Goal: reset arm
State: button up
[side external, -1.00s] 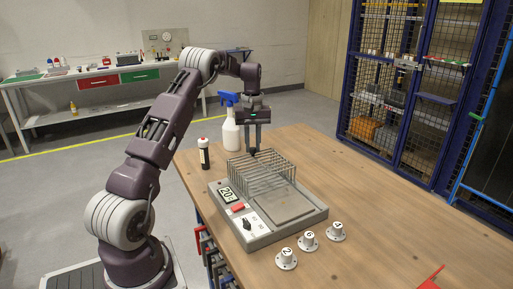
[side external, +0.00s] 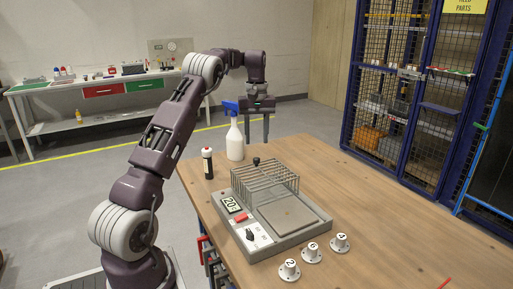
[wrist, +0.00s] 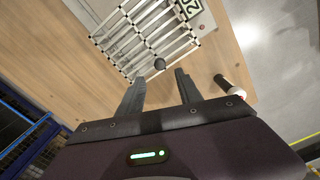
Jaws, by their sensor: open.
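My gripper (side external: 258,129) is open and empty, raised above the back of the rotary jig. The jig is a grey box (side external: 284,241) on the wooden table, with a wire cage (side external: 268,181) over its back part and a flat square plate in front. A black knob (side external: 256,161) stands on the cage's back edge, below and apart from my fingers. In the wrist view my two fingers (wrist: 158,88) are spread, with the black knob (wrist: 159,64) seen beyond the gap between them. The jig's display (side external: 230,204) reads 20.
A white spray bottle with a blue head (side external: 235,142) and a dark bottle with a white cap (side external: 208,163) stand behind the jig. Several white numbered knobs (side external: 312,252) sit in front of it. The table's right side (side external: 400,210) is mostly clear. A blue mesh cabinet (side external: 415,90) stands behind.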

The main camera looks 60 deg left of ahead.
jog(key=shift+r, duration=0.2)
jog(key=s+d+r+m+t, duration=0.1)
jog(key=s+d+r+m, duration=0.1)
jog(key=d+r, duration=0.55)
jog(key=s+d+r+m+t, duration=0.1)
jog(key=s+d+r+m, duration=0.2)
jog(key=d, duration=0.7)
jog(key=s+d+r+m+t, duration=0.2)
jog(key=s+d+r+m, duration=0.1)
jog(key=s+d, duration=0.65)
jog(key=s+d+f+m+t, duration=0.1)
jog(key=s+d+f+m, duration=0.4)
jog(key=s+d, duration=0.4)
jog(key=s+f, duration=0.1)
jog(key=s, duration=0.2)
jog(key=shift+s+f+m+t, duration=0.15)
jog(key=shift+f+m+t, duration=0.1)
jog(key=shift+m+t, duration=0.05)
